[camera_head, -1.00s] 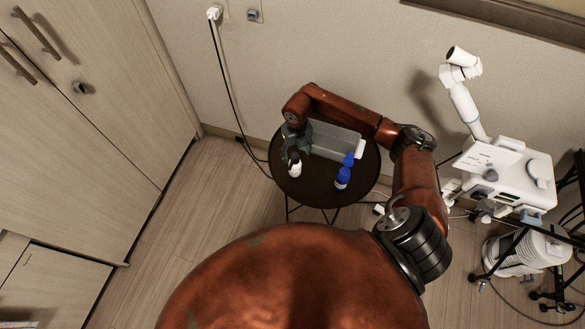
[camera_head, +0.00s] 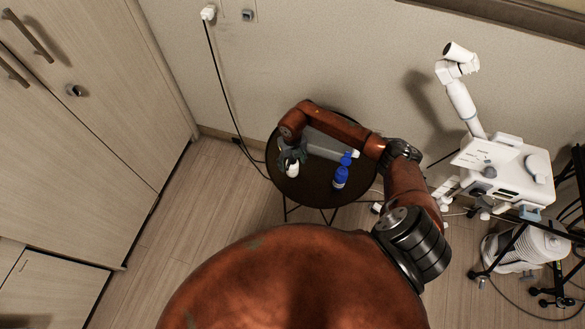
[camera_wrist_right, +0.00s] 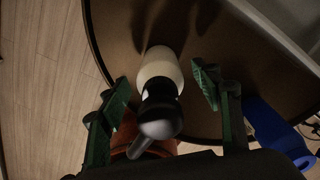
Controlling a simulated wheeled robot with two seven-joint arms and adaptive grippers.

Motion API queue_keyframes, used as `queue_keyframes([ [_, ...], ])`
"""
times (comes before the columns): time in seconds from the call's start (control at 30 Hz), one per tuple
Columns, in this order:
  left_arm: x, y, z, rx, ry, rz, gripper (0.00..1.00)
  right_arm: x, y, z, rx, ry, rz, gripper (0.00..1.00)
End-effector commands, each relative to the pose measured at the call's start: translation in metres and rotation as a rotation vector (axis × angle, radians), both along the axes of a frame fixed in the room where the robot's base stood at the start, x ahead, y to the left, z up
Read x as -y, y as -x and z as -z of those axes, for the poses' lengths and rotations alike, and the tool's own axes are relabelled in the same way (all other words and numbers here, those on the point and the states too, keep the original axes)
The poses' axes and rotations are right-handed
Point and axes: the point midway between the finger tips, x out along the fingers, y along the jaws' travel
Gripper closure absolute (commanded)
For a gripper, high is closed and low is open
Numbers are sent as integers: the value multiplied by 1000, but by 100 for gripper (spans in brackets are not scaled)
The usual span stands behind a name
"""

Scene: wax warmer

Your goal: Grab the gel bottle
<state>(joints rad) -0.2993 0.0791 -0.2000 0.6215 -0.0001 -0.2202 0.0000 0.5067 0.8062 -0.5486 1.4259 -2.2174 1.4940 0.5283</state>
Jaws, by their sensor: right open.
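A white bottle with a black collar and pump top (camera_head: 292,170) stands on the round dark table. In the right wrist view this white bottle (camera_wrist_right: 160,69) shows between the two green fingers of my right gripper (camera_wrist_right: 155,84), with a gap on each side. My right gripper (camera_head: 287,156) is open and reaches down around the bottle's top. A blue bottle (camera_head: 341,177) stands to the right on the same table; part of a blue thing (camera_wrist_right: 272,132) shows at the right in the wrist view. I cannot tell from labels which bottle holds gel. My left gripper is out of view.
The round table (camera_head: 313,196) also holds a grey, box-like tray (camera_head: 328,147) behind the bottles, partly hidden by my right arm. A white machine (camera_head: 508,170) stands at the right. A wall is behind; wooden cabinets (camera_head: 90,120) are at the left.

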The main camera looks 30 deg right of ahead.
Motion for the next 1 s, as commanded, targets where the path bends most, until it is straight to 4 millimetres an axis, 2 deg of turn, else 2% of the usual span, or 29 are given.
queue_keyframes([
  [0.07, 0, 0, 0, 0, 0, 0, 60, 0, 0, 0, 0, 0, 0, 45],
  [0.87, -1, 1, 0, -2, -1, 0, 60, 0, 0, 0, 0, 0, 0, 100],
  [1.0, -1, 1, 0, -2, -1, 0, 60, 0, 0, 0, 0, 0, 0, 100],
])
